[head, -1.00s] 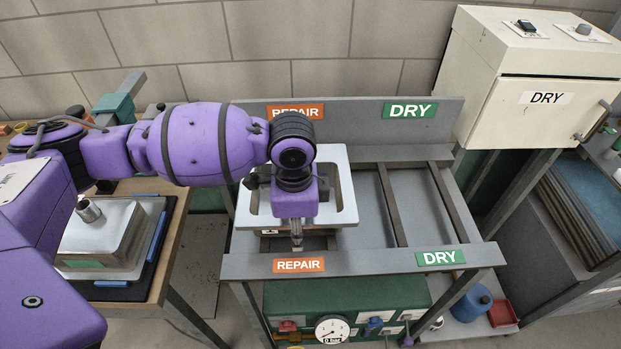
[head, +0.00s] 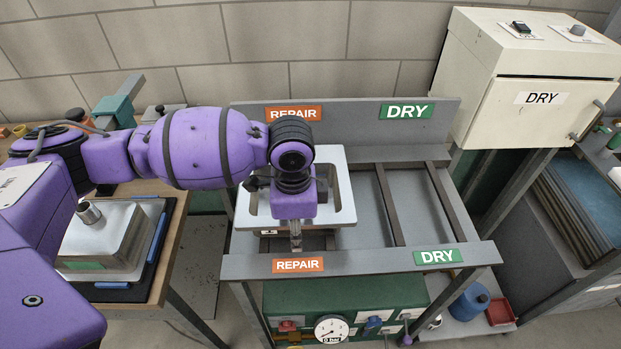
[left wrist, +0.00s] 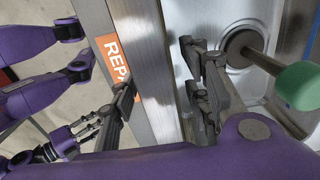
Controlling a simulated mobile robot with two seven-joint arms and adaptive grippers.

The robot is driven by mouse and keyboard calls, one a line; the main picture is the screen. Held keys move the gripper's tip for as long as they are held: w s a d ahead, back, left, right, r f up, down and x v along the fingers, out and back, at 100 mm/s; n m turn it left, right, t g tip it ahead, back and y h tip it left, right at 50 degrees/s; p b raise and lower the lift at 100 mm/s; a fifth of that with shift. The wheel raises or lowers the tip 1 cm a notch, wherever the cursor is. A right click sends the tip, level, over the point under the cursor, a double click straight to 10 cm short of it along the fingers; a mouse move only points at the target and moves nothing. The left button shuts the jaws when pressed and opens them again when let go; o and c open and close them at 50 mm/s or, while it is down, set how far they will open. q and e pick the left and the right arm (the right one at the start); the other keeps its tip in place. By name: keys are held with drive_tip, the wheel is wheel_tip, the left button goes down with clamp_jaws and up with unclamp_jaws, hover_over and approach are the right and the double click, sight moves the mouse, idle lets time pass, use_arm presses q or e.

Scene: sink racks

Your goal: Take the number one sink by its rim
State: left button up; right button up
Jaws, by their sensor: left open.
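A steel sink (head: 343,178) with a light rim sits in the repair bay of the grey rack. A small tag (head: 268,232) shows at its front left, too small to read. My left gripper (head: 296,238) points down at the sink's front rim, hiding part of it and of the basin. In the left wrist view the open left jaws (left wrist: 165,90) have one finger over the basin side and the other toward the rack's labelled front rail. The sink (left wrist: 215,18) shows there with its round drain. I cannot tell whether a finger touches the rim.
The dry bay (head: 413,205) beside the sink is empty. Another sink (head: 105,240) lies upside down on the left table. A white drying cabinet (head: 535,100) stands at the right. A green-ended rod (left wrist: 300,88) crosses the basin side in the left wrist view.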

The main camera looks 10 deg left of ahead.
use_arm(q)
drive_tip(key=shift+c, duration=0.4)
clamp_jaws()
drive_tip(key=shift+s+f, duration=0.15)
